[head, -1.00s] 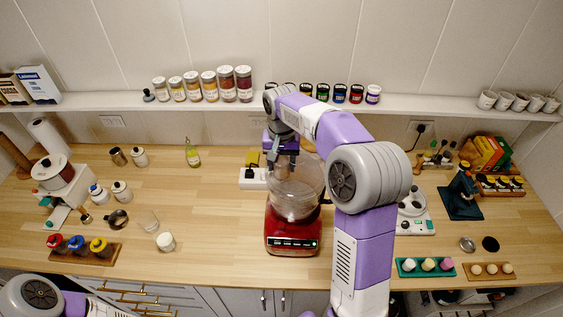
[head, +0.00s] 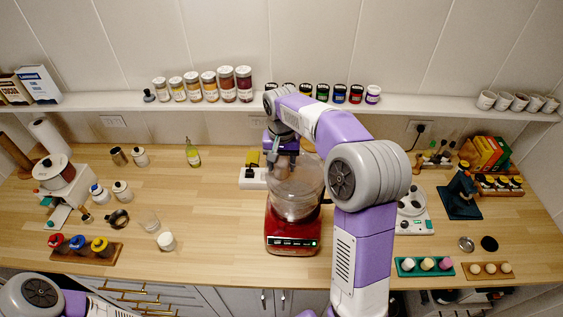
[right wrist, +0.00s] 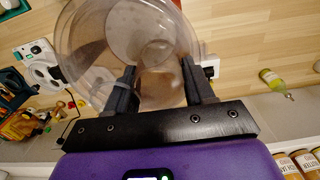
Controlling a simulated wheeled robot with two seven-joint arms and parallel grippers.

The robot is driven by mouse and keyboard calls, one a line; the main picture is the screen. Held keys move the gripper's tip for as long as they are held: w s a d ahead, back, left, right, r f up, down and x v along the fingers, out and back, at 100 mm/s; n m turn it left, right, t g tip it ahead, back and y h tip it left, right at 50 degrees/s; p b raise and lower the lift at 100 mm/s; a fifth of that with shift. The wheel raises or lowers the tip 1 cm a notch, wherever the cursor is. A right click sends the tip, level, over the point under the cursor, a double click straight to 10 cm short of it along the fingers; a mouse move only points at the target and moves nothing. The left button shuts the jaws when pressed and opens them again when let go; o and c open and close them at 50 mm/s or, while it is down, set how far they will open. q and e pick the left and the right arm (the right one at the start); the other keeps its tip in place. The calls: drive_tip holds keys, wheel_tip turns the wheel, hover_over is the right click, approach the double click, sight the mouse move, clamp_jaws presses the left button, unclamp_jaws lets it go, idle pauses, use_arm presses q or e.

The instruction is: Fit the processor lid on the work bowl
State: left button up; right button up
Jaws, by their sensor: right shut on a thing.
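The food processor has a red base (head: 291,236) with a lit front panel and stands on the counter. Its clear work bowl (head: 296,208) sits on the base. The clear processor lid (head: 310,170) is at the top of the bowl; whether it is fully seated or slightly above cannot be told. My right gripper (head: 283,158) is at the lid's back left, pointing down. In the right wrist view its two fingers (right wrist: 160,75) are shut on the clear upright part of the lid (right wrist: 88,48). My left gripper is out of view; only part of my left arm shows.
A white power strip (head: 252,178) lies just left of the processor. A green bottle (head: 193,156) stands further left. Jars line the shelf (head: 130,101) behind.

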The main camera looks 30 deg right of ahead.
drive_tip(key=shift+f+b, duration=0.7)
drive_tip(key=shift+f, duration=0.35)
drive_tip(key=o, duration=1.3)
wheel_tip(320, 180, up, 8)
drive_tip(key=shift+f, duration=0.15)
drive_tip(key=shift+f, duration=0.1)
